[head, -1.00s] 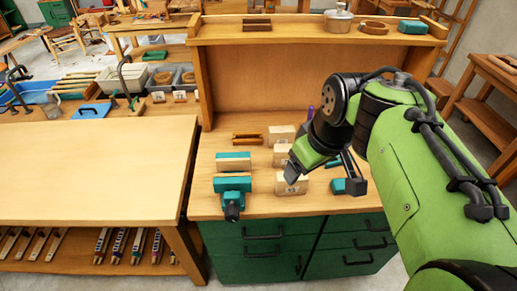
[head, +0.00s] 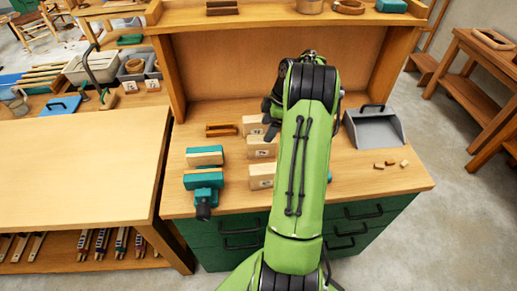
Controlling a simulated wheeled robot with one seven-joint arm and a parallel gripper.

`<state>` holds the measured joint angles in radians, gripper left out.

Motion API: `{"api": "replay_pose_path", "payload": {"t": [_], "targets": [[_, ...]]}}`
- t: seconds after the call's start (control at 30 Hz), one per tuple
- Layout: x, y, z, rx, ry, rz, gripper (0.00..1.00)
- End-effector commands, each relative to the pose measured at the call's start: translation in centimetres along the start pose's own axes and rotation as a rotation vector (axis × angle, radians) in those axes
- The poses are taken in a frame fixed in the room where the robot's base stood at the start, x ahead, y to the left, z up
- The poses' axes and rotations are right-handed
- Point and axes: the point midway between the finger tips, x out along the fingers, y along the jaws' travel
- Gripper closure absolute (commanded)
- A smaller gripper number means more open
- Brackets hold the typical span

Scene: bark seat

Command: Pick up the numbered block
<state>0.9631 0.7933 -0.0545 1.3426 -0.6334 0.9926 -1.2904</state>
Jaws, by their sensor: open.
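Three pale wooden blocks with small white labels stand in a column on the wooden bench: a far block (head: 253,125), a middle block (head: 262,147) and a near block (head: 262,177). The labels are too small to read surely, and my arm covers the blocks' right sides. My gripper (head: 271,120) shows only in part, a dark finger beside the far block at the arm's left edge. The rest of it is hidden behind my green arm. It is open, and I cannot tell whether it touches a block.
A grey dustpan (head: 374,128) and wood scraps (head: 391,164) lie at right. A shelf (head: 285,20) rises behind.

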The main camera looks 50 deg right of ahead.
Motion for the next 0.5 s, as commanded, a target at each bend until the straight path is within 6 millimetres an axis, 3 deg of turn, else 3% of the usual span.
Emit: {"api": "replay_pose_path", "payload": {"t": [0.1,0.27,0.5], "targets": [[2.6,-0.1,0.0,0.0,0.0,-0.003,0.26],[4.3,0.0,-0.1,0.0,-0.001,-0.002,0.26],[8.4,0.1,-0.2,0.0,-0.001,-0.001,0.26]]}}
